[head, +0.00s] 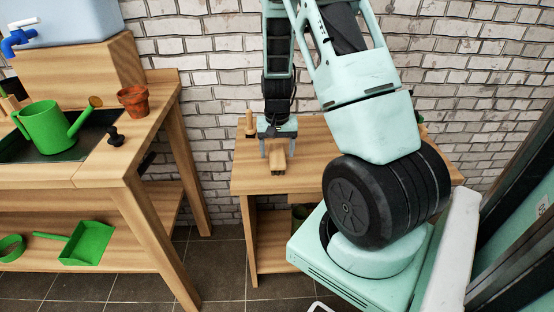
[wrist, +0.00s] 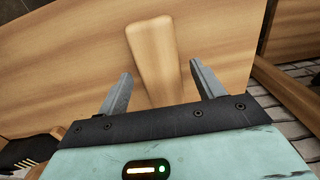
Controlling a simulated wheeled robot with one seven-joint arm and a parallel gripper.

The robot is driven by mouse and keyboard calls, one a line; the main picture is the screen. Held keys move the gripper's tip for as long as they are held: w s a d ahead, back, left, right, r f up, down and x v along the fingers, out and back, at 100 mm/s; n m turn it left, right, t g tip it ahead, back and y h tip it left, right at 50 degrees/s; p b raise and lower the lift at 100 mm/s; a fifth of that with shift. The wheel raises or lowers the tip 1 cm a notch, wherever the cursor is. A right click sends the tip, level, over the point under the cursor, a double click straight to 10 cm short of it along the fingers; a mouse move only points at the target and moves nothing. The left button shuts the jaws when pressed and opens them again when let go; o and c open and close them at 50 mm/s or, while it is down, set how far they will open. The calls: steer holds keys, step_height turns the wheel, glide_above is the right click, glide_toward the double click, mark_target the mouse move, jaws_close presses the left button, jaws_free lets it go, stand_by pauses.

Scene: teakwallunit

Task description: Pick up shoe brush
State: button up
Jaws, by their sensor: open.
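A pale wooden piece, which looks like the shoe brush (head: 277,164), lies on the small wooden table near its front edge. In the wrist view the shoe brush (wrist: 153,45) is a long, rounded wooden block; no bristles show. My gripper (head: 278,156) points down over it with open jaws. In the wrist view the fingers of my gripper (wrist: 160,72) stand on either side of the block, with a gap visible at each side. Whether the fingertips reach down beside it is hard to tell.
Another wooden-handled item (head: 249,124) stands at the table's back left; dark prongs or bristles (wrist: 20,153) show at the wrist view's lower left. The small table (head: 315,150) is otherwise mostly bare. A workbench (head: 105,165) with a green watering can (head: 48,130) and clay pot (head: 133,100) stands left. A brick wall is behind.

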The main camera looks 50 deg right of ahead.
mark_target(277, 153)
step_height(277, 153, down, 2)
steer(key=shift+f, duration=0.1)
steer(key=c, duration=1.2)
step_height(277, 153, up, 10)
steer(key=shift+r+p, duration=0.1)
steer(key=shift+p, duration=0.35)
